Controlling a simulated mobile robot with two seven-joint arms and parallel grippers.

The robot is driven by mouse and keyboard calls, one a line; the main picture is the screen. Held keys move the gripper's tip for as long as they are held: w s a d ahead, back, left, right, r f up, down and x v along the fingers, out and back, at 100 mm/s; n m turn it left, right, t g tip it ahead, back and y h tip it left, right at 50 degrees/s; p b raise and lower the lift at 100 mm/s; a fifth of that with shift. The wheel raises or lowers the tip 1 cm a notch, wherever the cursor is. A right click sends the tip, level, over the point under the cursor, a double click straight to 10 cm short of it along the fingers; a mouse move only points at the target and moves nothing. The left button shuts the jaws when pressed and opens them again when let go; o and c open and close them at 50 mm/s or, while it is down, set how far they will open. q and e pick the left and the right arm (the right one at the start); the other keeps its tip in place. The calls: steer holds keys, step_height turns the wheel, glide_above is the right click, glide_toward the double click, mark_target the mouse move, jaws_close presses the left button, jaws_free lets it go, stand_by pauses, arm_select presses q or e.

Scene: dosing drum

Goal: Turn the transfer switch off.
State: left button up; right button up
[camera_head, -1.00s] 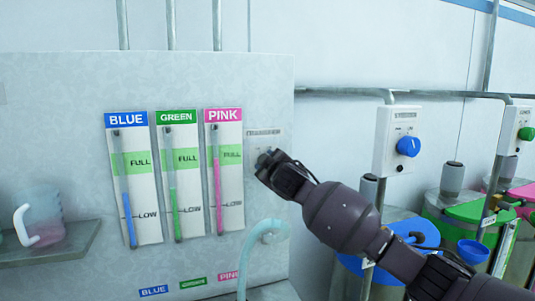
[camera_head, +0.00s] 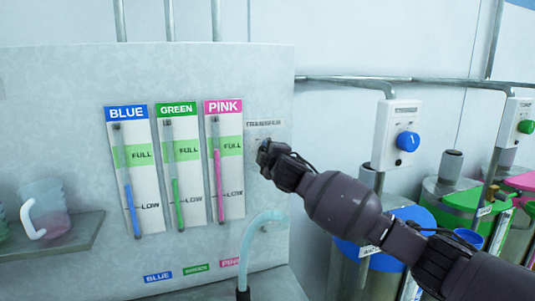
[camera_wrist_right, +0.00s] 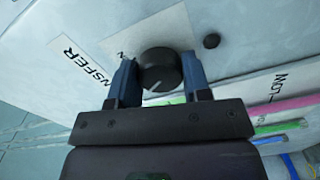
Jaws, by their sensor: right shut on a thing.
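The transfer switch is a black round knob (camera_wrist_right: 158,70) with a pale pointer line, on a light plate (camera_wrist_right: 150,35) on the panel, beside a label reading TRANSFER (camera_wrist_right: 82,62). In the right wrist view my right gripper (camera_wrist_right: 160,78) has one finger on each side of the knob and is shut on it. In the head view my right gripper (camera_head: 265,152) is at the panel just below the TRANSFER label (camera_head: 264,124) and hides the knob. The pointer's exact setting is hard to read. My left gripper is not in view.
Blue, green and pink level gauges (camera_head: 175,165) are on the panel (camera_head: 70,80) left of my gripper. A pale hose (camera_head: 250,245) curves below it. A box with a blue knob (camera_head: 407,141) and several drums stand right. A jug (camera_head: 45,210) sits on the left shelf.

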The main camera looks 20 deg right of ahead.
steer(key=o, duration=0.9)
steer(key=shift+o, duration=0.2)
steer(key=shift+s, duration=0.1)
steer(key=s+b, duration=0.2)
steer(key=s, duration=0.8)
steer(key=shift+s+d, duration=0.15)
steer(key=shift+s, duration=0.15)
